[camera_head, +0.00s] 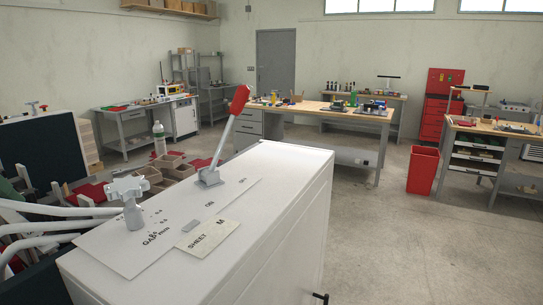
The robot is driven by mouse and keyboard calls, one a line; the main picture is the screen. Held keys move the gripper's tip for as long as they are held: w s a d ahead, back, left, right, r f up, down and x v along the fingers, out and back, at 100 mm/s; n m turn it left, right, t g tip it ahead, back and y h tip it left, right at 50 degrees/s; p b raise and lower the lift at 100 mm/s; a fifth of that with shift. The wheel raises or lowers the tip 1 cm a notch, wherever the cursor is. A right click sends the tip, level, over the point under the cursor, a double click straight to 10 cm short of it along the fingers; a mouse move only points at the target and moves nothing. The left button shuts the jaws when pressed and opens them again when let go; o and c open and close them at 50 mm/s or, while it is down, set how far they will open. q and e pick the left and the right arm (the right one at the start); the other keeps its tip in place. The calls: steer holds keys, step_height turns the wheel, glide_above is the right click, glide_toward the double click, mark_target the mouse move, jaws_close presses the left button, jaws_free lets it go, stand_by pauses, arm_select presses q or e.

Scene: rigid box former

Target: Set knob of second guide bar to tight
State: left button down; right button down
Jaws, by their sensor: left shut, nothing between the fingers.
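A pale grey winged knob (128,190) stands on a short post at the left end of a white cabinet top (280,160). Which guide bar this knob belongs to cannot be read. Pale curved parts (55,227) come in from the left edge and end close beside the knob's post. I take these as the region of my left gripper, but its fingertips cannot be made out clearly. It holds nothing that I can see. My right gripper is not in view.
A lever with a red handle (239,99) rises from the cabinet top. A sheet labelled M (209,240) lies in front of it. Brown bins (172,165) are behind the cabinet. A red bin (423,170) and workbenches stand further back.

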arm_select(q)
steer(key=shift+w+a+r, duration=0.2)
stand_by(1.0)
steer(key=shift+s, duration=0.2)
step_height(320, 180, up, 6)
steer(key=shift+s+d+f, duration=0.1)
steer(key=shift+f, duration=0.1)
stand_by(0.5)
steer(key=shift+s+d+f, duration=0.1)
steer(key=shift+f, duration=1.4)
steer(key=shift+s+f, duration=0.1)
steer(key=shift+f, duration=1.4)
steer(key=shift+w, duration=0.4)
steer(key=shift+w+r, duration=0.15)
steer(key=shift+r, duration=0.1)
